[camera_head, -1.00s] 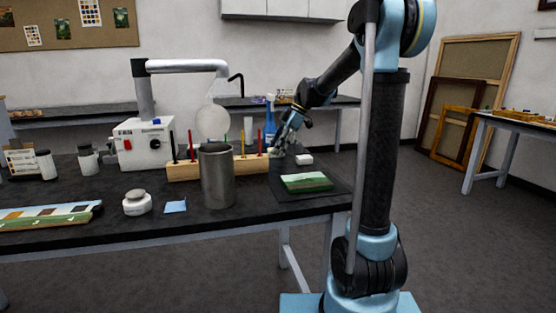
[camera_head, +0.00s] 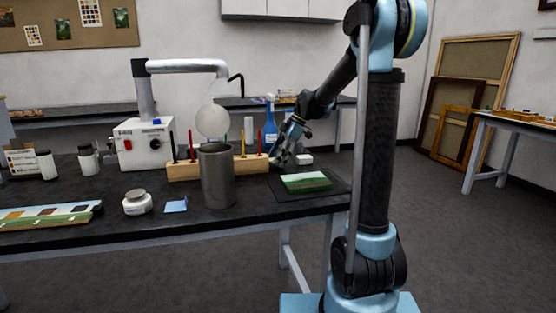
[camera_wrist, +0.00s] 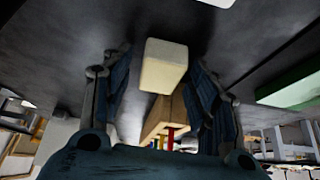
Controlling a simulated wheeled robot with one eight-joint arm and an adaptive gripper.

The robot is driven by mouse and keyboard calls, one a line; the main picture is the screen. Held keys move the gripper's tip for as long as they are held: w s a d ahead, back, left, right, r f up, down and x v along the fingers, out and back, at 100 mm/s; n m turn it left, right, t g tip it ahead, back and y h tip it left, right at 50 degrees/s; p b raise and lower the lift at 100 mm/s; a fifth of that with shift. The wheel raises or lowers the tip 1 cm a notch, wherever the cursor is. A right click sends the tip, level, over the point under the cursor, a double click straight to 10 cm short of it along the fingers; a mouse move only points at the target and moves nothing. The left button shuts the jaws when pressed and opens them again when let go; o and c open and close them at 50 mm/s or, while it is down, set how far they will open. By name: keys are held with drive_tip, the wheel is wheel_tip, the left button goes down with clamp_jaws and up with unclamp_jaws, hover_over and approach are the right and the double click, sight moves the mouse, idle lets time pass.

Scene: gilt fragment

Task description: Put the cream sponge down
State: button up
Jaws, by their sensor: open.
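The cream sponge (camera_wrist: 165,66) is a pale block that shows in the wrist view. It appears to rest on the dark tabletop, between the two fingers of my gripper (camera_wrist: 161,72). The fingers are open, with a gap visible to the left of the sponge and a smaller one to the right. In the head view my gripper (camera_head: 280,158) is low over the far right part of the table, at the right end of the wooden rack. The sponge is not clearly visible there, mostly hidden by the gripper.
The wooden rack (camera_head: 215,168) with coloured sticks stands left of my gripper. A white block (camera_head: 304,159) lies just right of it. A metal cylinder (camera_head: 217,178) and a blue bottle (camera_head: 270,120) stand nearby.

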drive_tip(key=shift+r, duration=0.15)
drive_tip(key=v, duration=1.2)
